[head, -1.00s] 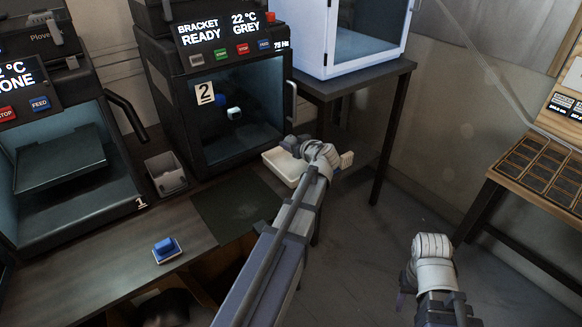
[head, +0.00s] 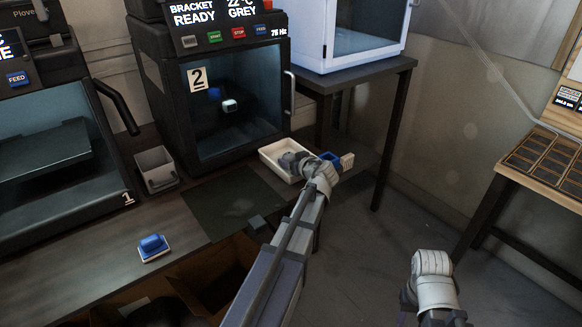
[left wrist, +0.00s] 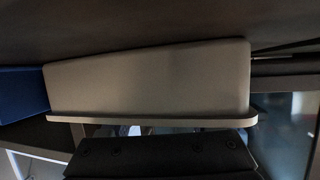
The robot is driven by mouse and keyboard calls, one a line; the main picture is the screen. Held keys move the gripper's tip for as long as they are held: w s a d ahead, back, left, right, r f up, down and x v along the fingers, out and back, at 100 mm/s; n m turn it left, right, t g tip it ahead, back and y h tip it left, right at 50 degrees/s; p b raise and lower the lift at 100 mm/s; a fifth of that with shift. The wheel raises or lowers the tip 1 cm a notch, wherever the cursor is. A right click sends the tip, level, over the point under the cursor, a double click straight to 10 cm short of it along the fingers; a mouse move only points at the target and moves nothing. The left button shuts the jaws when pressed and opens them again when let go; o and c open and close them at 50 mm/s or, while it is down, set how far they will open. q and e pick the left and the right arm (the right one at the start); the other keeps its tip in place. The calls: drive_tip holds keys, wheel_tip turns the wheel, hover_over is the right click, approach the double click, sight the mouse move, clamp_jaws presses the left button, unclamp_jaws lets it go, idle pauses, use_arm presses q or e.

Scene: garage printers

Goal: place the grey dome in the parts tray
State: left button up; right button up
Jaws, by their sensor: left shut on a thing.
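The left wrist view shows a pale wall with a rim (left wrist: 150,85), which looks like the tray's side, close to the camera; the fingertips are not clear there. My right arm's wrist shows at lower right; its gripper is not visible.
A blue bin (head: 331,158) stands just right of the tray. Printer 2 (head: 225,110) has a closed clear door with a handle. A grey bin (head: 156,168), a dark mat (head: 235,205) and a blue-handled block (head: 152,247) are on the bench. Floor lies to the right.

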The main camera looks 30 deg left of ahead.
use_arm(q)
drive_tip(key=shift+f, duration=0.2)
drive_tip(key=o, duration=1)
drive_tip(key=shift+o, duration=0.2)
drive_tip(key=shift+r, duration=0.1)
drive_tip(key=shift+d+r+p, duration=0.1)
drive_tip(key=shift+r+p, duration=0.1)
drive_tip(key=shift+p, duration=0.1)
drive_tip(key=p+v, duration=0.4)
drive_tip(key=v, duration=0.6)
drive_tip(key=shift+s+d+r, duration=0.1)
drive_tip(key=shift+s+d, duration=0.05)
drive_tip(key=shift+s+d+r, duration=0.15)
drive_tip(key=shift+s+d, duration=0.2)
drive_tip(key=shift+d, duration=0.2)
